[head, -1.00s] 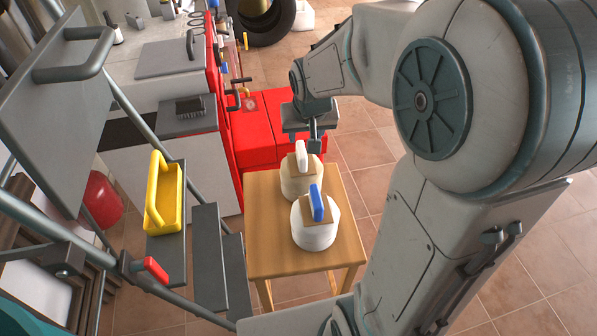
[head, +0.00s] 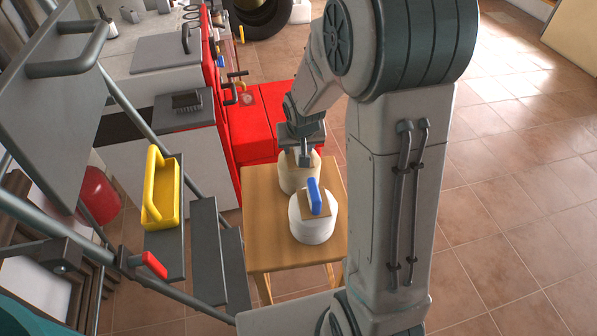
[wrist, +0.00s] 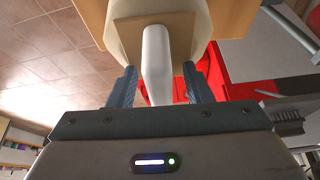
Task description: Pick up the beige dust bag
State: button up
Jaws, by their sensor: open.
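The beige dust bag (head: 294,181) stands upright on the far part of a small wooden table in the head view. In the wrist view the bag (wrist: 119,37) is at the top, with a tan top plate (wrist: 183,28) and a white handle (wrist: 156,62). My gripper (wrist: 160,82) is open, its two fingers on either side of the handle, with visible gaps to both. In the head view my gripper (head: 304,161) is directly over the bag and hides most of its top and handle.
A white bag with a blue handle (head: 311,222) stands close in front on the wooden table (head: 268,255). A red cabinet (head: 255,132) is behind. A stepladder (head: 205,255) holding a yellow tray (head: 162,200) is at left. Floor at right is clear.

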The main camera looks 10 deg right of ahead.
grip_shut()
jog(key=shift+r, duration=0.15)
jog(key=shift+w+r, duration=0.1)
jog(key=shift+r, duration=0.5)
notch_tip(320, 180, up, 3)
jog(key=w+d+r, duration=0.4)
jog(key=d+r, duration=0.2)
jog(key=d, duration=0.4)
jog(key=shift+w+d+r, duration=0.3)
jog(key=shift+w, duration=0.1)
